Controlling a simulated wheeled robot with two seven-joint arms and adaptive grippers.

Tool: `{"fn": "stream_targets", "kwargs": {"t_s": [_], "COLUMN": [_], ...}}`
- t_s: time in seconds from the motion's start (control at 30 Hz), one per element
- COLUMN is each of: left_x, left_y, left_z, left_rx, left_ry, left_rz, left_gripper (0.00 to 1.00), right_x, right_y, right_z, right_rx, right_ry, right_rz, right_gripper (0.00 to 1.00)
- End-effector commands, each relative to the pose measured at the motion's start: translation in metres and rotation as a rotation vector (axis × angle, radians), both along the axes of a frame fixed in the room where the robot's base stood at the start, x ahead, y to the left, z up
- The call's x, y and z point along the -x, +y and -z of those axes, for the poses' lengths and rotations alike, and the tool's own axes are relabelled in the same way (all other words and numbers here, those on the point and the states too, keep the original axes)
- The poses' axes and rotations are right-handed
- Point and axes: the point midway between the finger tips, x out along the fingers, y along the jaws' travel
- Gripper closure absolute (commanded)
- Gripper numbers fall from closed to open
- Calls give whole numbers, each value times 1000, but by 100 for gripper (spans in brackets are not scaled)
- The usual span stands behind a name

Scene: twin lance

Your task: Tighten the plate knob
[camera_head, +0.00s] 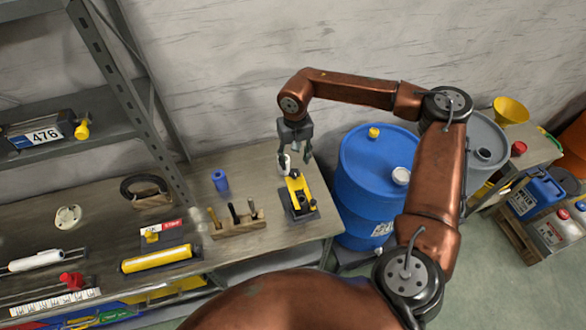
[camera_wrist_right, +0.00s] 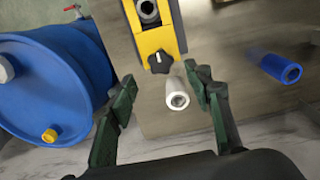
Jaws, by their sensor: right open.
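A yellow and black fixture (camera_head: 300,192) stands near the right end of the bench, below my right gripper. In the right wrist view the fixture (camera_wrist_right: 157,28) shows a black star-shaped knob (camera_wrist_right: 160,62) at its near end, with a pale mark on top. My right gripper (camera_head: 295,156) is open above the bench; in the wrist view its fingers (camera_wrist_right: 160,92) are spread, with the knob just beyond the tips and not gripped. A white hollow cylinder (camera_wrist_right: 177,98) appears between the fingers, apart from them. My left gripper is not in view.
A blue cylinder (camera_head: 220,180) stands left of the fixture. A wooden holder with upright tools (camera_head: 236,222) is in front. A blue drum (camera_head: 375,185) stands close to the bench's right end.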

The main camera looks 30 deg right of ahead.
Motion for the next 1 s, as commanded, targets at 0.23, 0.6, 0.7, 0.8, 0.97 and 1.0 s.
{"fn": "stream_targets", "kwargs": {"t_s": [0.23, 0.6, 0.7, 0.8, 0.97, 1.0], "left_x": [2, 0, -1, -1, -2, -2], "left_y": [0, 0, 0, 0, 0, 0], "left_z": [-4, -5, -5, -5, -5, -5], "left_rx": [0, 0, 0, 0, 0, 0], "left_ry": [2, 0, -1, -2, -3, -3], "left_rz": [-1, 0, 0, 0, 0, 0], "left_gripper": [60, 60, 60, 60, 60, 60], "right_x": [1, -1, -1, -1, -1, -1], "right_y": [1, 3, 3, 3, 3, 3], "right_z": [38, 53, 53, 52, 52, 52], "right_rx": [-3, -3, -3, -3, -4, -4], "right_ry": [2, 0, 0, 0, 0, 0], "right_rz": [1, -2, -2, -2, -2, -2], "right_gripper": [54, 54, 54, 61, 72, 75]}}
